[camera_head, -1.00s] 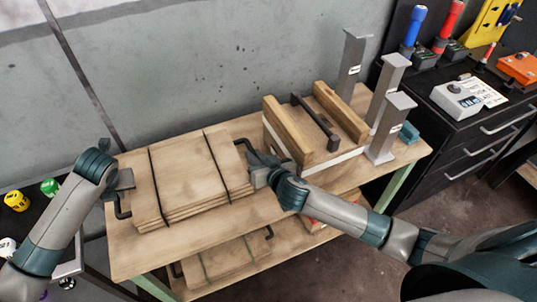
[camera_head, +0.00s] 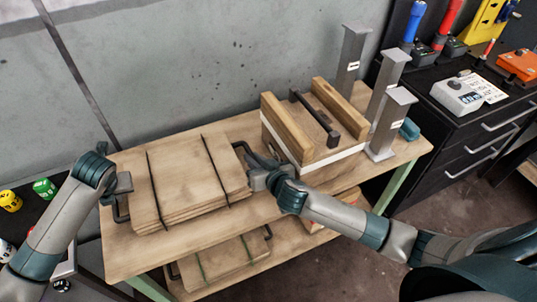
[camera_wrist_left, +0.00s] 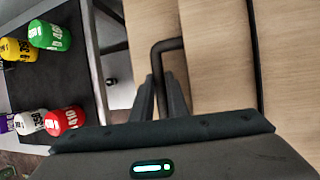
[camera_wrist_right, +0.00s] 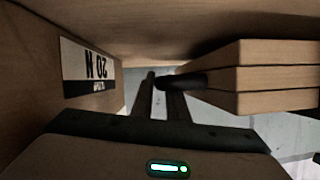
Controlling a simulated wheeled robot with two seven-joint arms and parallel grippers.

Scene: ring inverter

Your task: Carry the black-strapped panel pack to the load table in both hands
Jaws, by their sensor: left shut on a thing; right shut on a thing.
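The black-strapped panel pack (camera_head: 186,185) is a stack of pale wooden boards with two black straps and a dark handle at each end. It is over the left part of the wooden table (camera_head: 135,262) in the head view. Whether it rests on the top or hangs just above it, I cannot tell. My left gripper (camera_head: 122,188) is shut on the left handle, which shows in the left wrist view (camera_wrist_left: 165,46). My right gripper (camera_head: 260,178) is shut on the right handle, seen in the right wrist view (camera_wrist_right: 182,82). The boards' edges (camera_wrist_right: 265,78) show there too.
A wooden block with a black handle (camera_head: 318,115) stands close right of my right gripper. Grey posts (camera_head: 391,125) stand beyond it. A green-strapped pack (camera_head: 225,262) lies on the lower shelf. A black drawer bench (camera_head: 480,125) is at right; coloured weights (camera_wrist_left: 50,35) are at left.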

